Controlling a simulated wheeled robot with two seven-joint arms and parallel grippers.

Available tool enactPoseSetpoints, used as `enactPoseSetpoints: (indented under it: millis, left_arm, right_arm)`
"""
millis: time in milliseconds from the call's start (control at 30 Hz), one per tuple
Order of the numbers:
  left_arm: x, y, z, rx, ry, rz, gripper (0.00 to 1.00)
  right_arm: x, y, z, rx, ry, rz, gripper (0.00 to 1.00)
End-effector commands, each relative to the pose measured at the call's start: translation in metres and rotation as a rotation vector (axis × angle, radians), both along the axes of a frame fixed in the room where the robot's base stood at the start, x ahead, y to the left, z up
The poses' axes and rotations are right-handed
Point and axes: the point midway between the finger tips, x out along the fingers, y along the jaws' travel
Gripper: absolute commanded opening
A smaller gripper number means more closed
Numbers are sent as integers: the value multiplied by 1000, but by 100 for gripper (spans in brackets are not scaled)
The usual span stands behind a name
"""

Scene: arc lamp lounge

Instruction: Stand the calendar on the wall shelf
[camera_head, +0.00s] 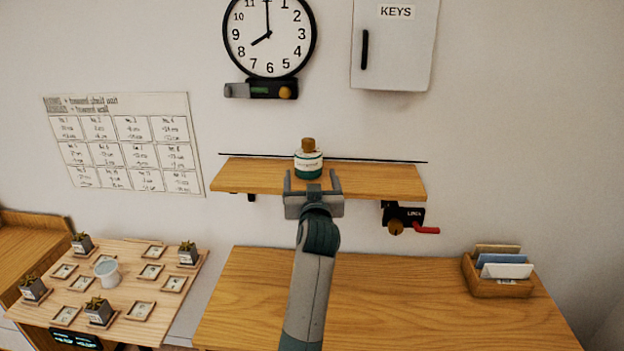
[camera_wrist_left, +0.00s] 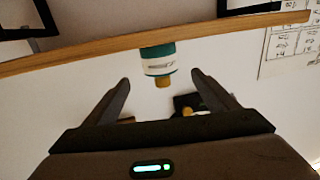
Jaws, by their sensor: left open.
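The wall shelf (camera_head: 385,180) is a wooden board on the wall, and its edge crosses the left wrist view (camera_wrist_left: 95,53). A white and green bottle with a brown cap (camera_head: 309,166) stands on it near the middle. The bottle shows upside down in the left wrist view (camera_wrist_left: 158,66). My left gripper (camera_head: 313,180) is open and empty at the shelf's front edge, with the bottle beyond its fingers. The fingers (camera_wrist_left: 160,88) show apart in the left wrist view. I cannot make out a calendar standing anywhere. My right gripper is not in view.
A clock (camera_head: 270,38) and a keys cabinet (camera_head: 393,45) hang above the shelf. A lock-like device with a red handle (camera_head: 408,217) is below its right end. A wooden desk (camera_head: 400,300) holds a letter holder (camera_head: 500,285). Small plants stand on a board (camera_head: 125,262) at left.

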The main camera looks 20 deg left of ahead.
Motion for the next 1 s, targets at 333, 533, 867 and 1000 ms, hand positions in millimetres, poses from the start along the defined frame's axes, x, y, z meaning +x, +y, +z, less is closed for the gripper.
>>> enactPoseSetpoints:
  millis: [333, 533, 867, 1000]
  left_arm:
    - [0, 1, 0, 0, 0, 0, 80]
    - [0, 1, 0, 0, 0, 0, 80]
    - [0, 1, 0, 0, 1, 0, 80]
    - [0, 0, 0, 0, 1, 0, 80]
  right_arm:
    - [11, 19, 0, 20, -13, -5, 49]
    - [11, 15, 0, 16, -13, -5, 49]
    - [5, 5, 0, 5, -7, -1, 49]
    - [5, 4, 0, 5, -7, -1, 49]
